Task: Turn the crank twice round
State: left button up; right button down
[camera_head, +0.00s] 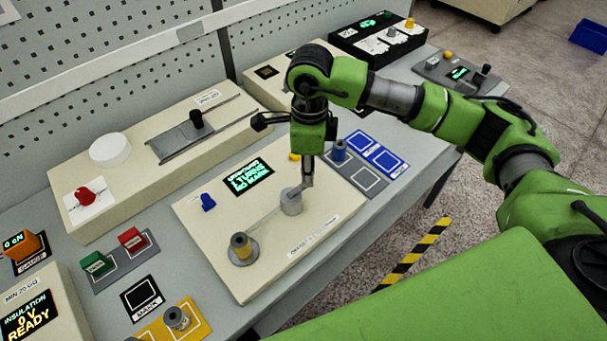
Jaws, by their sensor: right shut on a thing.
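A cream winding box (230,208) lies on the table with a small green-lit display (248,177). A short grey round crank hub (291,203) stands near its right side. My right gripper (307,183) points down over the hub and is shut on the crank's handle, which the fingers mostly hide. A yellowish spool (241,246) stands on a dark round base at the box's near left, and a thin pale line runs from it towards the hub. My left gripper is not in view.
A blue-topped spool (339,151) stands on a grey tray just right of my gripper. A blue knob (208,202) is on the box. Another cream box with a black lever (197,119) is behind. Red (131,238) and green (95,263) blocks sit at left.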

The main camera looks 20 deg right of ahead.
jog(key=m+b, duration=0.1)
jog(key=s+m+b, duration=0.1)
jog(key=m, duration=0.1)
jog(key=s+m+b, duration=0.1)
jog(key=shift+d+f+m, duration=0.15)
jog(key=shift+m, duration=0.25)
jog(key=s+m+b, duration=0.1)
jog(key=m+b, duration=0.1)
jog(key=shift+m, duration=0.3)
jog(key=m, duration=0.1)
jog(key=s+m+b, duration=0.1)
jog(key=shift+a+m, duration=0.4)
jog(key=m, duration=0.1)
jog(key=s+a+m+b, duration=0.1)
jog(key=m, duration=0.1)
jog(key=m+b, duration=0.1)
jog(key=shift+s+a, duration=0.2)
jog(key=shift+s, duration=0.1)
jog(key=shift+s+a+r+m+b, duration=0.2)
jog(key=shift+a+m+b, duration=0.15)
jog(key=shift+m, duration=0.85)
jog(key=shift+s+a+r+m+b, duration=0.2)
jog(key=shift+a+m, duration=0.25)
jog(key=shift+m, duration=0.75)
jog(key=shift+f, duration=0.15)
jog(key=c, duration=2)
grip_release()
jog(key=shift+a, duration=0.1)
jog(key=shift+o, duration=0.2)
